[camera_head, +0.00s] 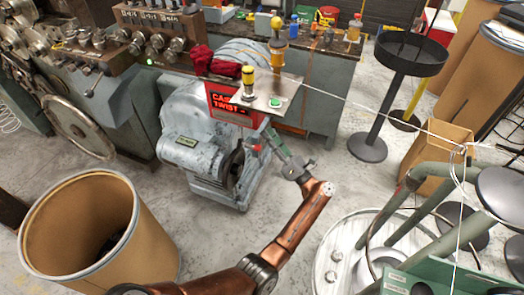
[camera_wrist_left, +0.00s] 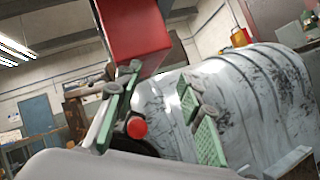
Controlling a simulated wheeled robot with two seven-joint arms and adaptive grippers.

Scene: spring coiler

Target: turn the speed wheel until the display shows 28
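The speed wheel (camera_head: 233,165) looks like the dark wheel seen edge-on at the side of the grey-white machine, partly hidden. In the left wrist view a round red knob (camera_wrist_left: 137,128) shows in front of a dark part that may be this wheel. My left gripper (camera_head: 265,140) is beside the machine, below the control panel. In the wrist view its green-padded fingers (camera_wrist_left: 163,90) are spread apart, with the red knob between them, nearer the left finger; contact cannot be told. The display (camera_head: 230,104) has red letters; no number is readable.
The control panel (camera_head: 268,92) with a green button overhangs my gripper; a red housing (camera_wrist_left: 133,35) is close above in the wrist view. A cardboard drum (camera_head: 150,240) stands at lower left, a round metal platform (camera_head: 325,270) at lower right. Bare floor lies between.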

